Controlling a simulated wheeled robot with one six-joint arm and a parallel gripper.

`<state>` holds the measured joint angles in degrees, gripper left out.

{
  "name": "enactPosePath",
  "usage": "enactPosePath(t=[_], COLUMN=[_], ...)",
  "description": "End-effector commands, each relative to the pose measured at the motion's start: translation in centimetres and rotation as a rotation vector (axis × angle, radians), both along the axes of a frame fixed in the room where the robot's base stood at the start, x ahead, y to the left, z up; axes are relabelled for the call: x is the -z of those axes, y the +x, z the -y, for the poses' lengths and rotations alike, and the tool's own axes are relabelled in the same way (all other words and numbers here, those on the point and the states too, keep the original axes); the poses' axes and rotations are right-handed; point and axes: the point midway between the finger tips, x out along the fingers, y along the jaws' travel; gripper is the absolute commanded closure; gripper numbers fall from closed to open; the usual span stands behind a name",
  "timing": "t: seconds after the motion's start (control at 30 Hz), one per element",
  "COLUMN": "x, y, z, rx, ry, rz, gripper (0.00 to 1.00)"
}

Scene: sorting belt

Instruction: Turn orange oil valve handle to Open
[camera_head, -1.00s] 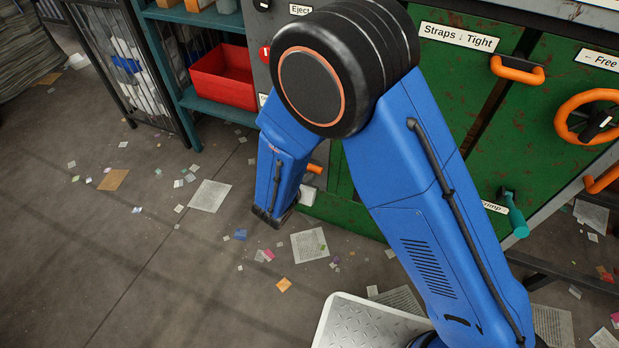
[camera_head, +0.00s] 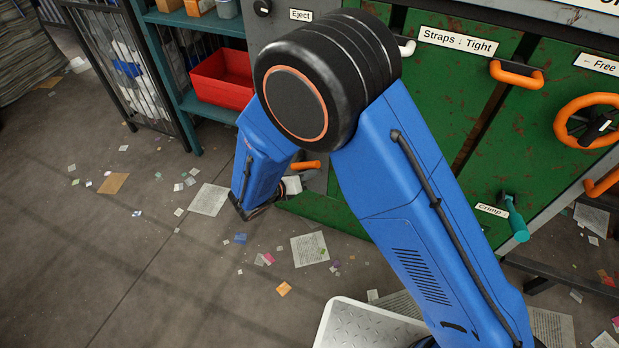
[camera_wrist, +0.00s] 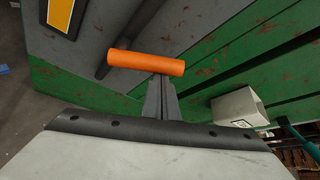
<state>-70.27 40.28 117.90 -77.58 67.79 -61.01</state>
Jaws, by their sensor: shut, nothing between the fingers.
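The orange valve handle (camera_head: 306,165) shows low on the machine front, just right of my forearm, lying about horizontal. In the wrist view the orange handle (camera_wrist: 140,62) is a short bar across the upper middle. My gripper (camera_wrist: 161,82) is shut and empty, its dark fingers pointing at the handle's right half. Their tips look very close beneath or behind the bar; I cannot tell if they touch it. In the head view my arm mostly hides the gripper. No Open marking is readable near the handle.
A pale box-like part (camera_wrist: 238,107) sits right of the handle on the green panel (camera_wrist: 215,60). A teal Crimp handle (camera_head: 514,217) and an orange wheel (camera_head: 588,120) are farther right. A red bin (camera_head: 222,78) sits on the left shelf. Paper scraps litter the open floor.

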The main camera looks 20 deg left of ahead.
Motion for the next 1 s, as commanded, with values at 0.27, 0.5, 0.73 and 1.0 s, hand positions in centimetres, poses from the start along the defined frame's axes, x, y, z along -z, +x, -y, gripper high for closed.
enactPosePath(t=[0.27, 0.5, 0.73, 1.0], x=[-1.5, -2.5, -3.4, -3.8], y=[0.1, 0.2, 0.3, 0.3], z=[-1.1, -2.0, -3.1, -4.3], rx=[-0.001, -0.001, -0.002, -0.002], ry=[-0.261, -0.489, -0.635, -0.633], rz=[-0.019, -0.038, -0.050, -0.049], gripper=[1.00, 1.00, 1.00, 1.00])
